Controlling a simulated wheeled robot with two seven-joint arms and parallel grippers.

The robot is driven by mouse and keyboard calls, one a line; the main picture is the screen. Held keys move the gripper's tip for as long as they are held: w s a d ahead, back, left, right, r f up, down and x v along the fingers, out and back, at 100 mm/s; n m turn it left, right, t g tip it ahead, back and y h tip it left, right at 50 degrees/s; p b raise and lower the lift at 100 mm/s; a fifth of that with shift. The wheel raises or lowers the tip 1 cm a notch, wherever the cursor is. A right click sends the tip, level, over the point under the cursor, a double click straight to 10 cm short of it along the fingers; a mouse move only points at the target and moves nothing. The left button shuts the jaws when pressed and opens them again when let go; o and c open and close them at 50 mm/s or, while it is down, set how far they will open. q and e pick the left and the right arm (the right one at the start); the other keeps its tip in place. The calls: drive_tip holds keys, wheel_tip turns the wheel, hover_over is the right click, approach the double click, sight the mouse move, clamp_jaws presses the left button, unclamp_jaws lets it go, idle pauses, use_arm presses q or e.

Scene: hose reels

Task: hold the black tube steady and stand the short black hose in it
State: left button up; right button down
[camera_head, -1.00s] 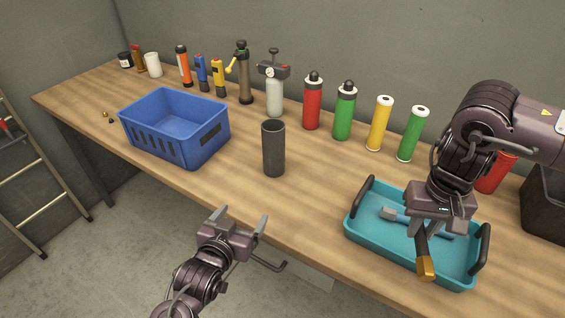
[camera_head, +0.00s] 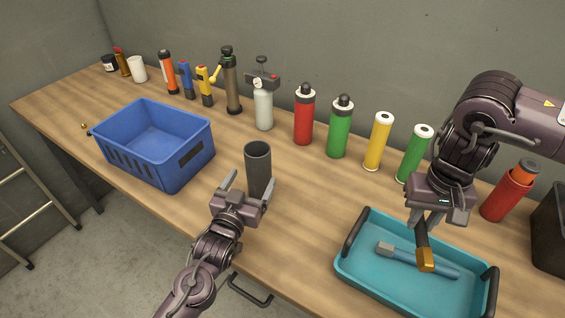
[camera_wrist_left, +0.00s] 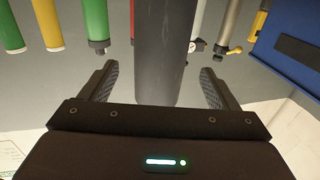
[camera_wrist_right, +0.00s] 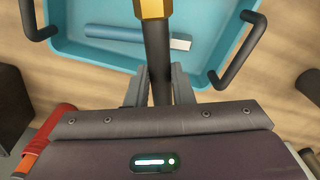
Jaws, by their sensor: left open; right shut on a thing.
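The black tube (camera_head: 258,163) stands upright on the workbench, its open top up, right of the blue crate. My left gripper (camera_head: 252,180) is open at the near side of the tube. In the left wrist view the tube (camera_wrist_left: 163,45) stands between the spread fingers (camera_wrist_left: 159,75), with a gap visible on each side. My right gripper (camera_head: 423,221) is shut on the short black hose (camera_head: 421,237) above the teal tray. The hose hangs with its gold end down, and it also shows in the right wrist view (camera_wrist_right: 157,55).
The teal tray (camera_head: 352,278) has black handles and holds a blue-grey tool (camera_head: 425,264). The blue crate (camera_head: 140,165) stands left of the tube. Red (camera_head: 304,118), green and yellow cylinders and pumps line the back. The bench between tube and tray is clear.

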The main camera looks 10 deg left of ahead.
use_arm(q)
drive_tip(key=w, duration=0.5)
drive_tip(key=w+p, duration=0.1)
drive_tip(key=w, duration=0.1)
drive_tip(key=shift+w+d+f, duration=0.1)
drive_tip(key=shift+w+d, duration=0.1)
drive_tip(key=shift+d, duration=0.2)
drive_tip(key=shift+c, duration=0.4)
drive_tip(key=c, duration=1.1)
